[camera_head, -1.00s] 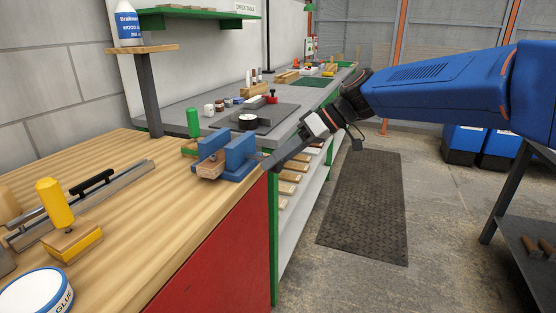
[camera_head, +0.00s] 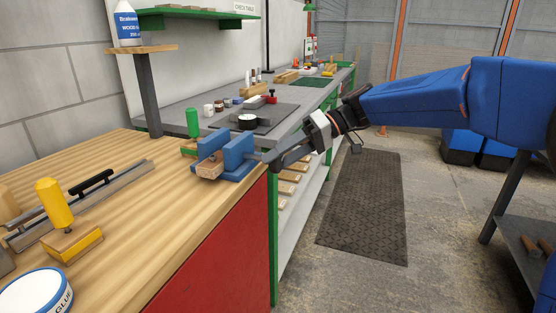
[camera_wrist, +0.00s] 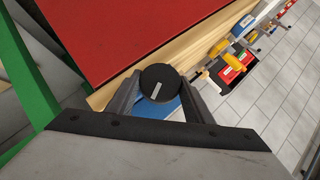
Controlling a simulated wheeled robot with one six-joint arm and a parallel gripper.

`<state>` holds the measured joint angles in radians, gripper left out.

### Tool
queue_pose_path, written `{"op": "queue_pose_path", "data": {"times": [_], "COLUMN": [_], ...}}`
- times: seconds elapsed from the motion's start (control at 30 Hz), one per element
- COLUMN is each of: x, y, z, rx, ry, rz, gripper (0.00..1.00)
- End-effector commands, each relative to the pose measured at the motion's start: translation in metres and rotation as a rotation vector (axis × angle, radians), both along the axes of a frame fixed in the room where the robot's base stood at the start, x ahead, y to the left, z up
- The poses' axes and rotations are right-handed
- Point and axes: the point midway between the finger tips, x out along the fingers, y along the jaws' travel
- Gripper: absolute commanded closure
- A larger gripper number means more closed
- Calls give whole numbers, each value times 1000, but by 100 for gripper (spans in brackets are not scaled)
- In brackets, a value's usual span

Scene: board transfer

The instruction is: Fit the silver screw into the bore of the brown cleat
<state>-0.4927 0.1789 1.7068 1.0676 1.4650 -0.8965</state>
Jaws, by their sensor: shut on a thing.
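The brown cleat (camera_head: 209,168) is a small wooden block in the blue holder (camera_head: 238,155) at the bench's right edge. My gripper (camera_head: 274,160) is just right of the holder, pointing left towards it. In the wrist view my gripper (camera_wrist: 160,95) has its fingers on either side of a dark round head with a pale slot, seemingly the silver screw (camera_wrist: 160,83); it is shut on it. The screw's shank is hidden behind its head, and its silver colour does not show. The cleat's bore cannot be made out. Part of the blue holder (camera_wrist: 168,110) shows beyond the head.
A green-handled tool (camera_head: 193,124) stands behind the holder. A yellow-handled block (camera_head: 70,240), a metal rail (camera_head: 120,187) and a glue tin (camera_head: 38,292) are on the wooden bench (camera_head: 150,235). Open floor lies right of the bench.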

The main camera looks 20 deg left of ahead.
Motion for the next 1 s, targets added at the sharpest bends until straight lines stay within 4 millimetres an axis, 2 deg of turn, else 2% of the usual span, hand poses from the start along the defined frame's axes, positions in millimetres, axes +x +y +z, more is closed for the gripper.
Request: {"op": "queue_pose_path", "data": {"times": [0.17, 0.2, 0.27, 0.67, 0.77, 1.0], "x": [0, 0, 0, 3, 8, 29], "y": [0, 0, 0, -4, -12, -46], "z": [0, 0, 0, 2, 8, 29], "rx": [-1, -1, -1, 0, 1, 0], "ry": [-1, -1, -1, -2, -2, -2], "rz": [0, 0, 0, -1, -1, -4], "gripper": [76, 51, 37, 37, 37, 37]}}
